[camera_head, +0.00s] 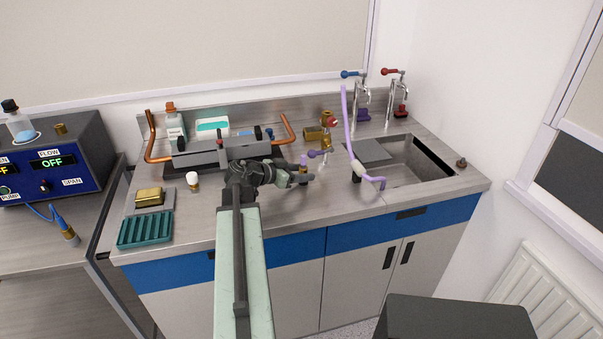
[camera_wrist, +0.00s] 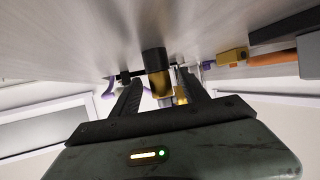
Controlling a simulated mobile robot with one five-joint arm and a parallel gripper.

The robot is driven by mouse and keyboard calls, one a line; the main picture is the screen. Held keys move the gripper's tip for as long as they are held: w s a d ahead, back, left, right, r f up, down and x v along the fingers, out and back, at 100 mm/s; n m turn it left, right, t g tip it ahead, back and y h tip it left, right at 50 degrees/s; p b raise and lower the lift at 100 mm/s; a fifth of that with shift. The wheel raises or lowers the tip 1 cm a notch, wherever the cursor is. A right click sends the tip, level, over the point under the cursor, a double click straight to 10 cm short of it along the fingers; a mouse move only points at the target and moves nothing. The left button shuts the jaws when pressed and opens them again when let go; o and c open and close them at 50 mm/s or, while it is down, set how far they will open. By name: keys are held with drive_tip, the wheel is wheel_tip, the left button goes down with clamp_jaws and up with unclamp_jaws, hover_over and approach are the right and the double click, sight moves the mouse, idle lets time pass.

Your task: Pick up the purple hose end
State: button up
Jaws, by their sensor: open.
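A purple hose (camera_head: 349,125) hangs over the left side of the sink. Its lower part bends near a dark fitting and ends in a purple hose end (camera_head: 381,183) at the sink's front edge. A smaller purple piece (camera_head: 313,154) stands over a brass fitting (camera_head: 303,171) beside my gripper (camera_head: 308,177). My gripper is open, low over the counter, left of the hose. In the wrist view, a brass cylinder with a black collar (camera_wrist: 157,73) shows between the open fingers (camera_wrist: 160,84); I cannot tell whether they touch it. A purple bit (camera_wrist: 108,88) shows behind the left finger.
The sink (camera_head: 420,165) lies to the right, with blue- and red-handled taps (camera_head: 361,98) behind. A grey burner block with copper pipes (camera_head: 216,152) stands behind my arm. The front counter is mostly clear.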

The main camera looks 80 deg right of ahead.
drive_tip(key=b+x, duration=0.1)
drive_tip(key=x, duration=0.3)
drive_tip(key=shift+s+d, duration=0.1)
drive_tip(key=shift+d, duration=0.05)
drive_tip(key=shift+r, duration=0.15)
drive_tip(key=shift+s, duration=0.1)
clamp_jaws()
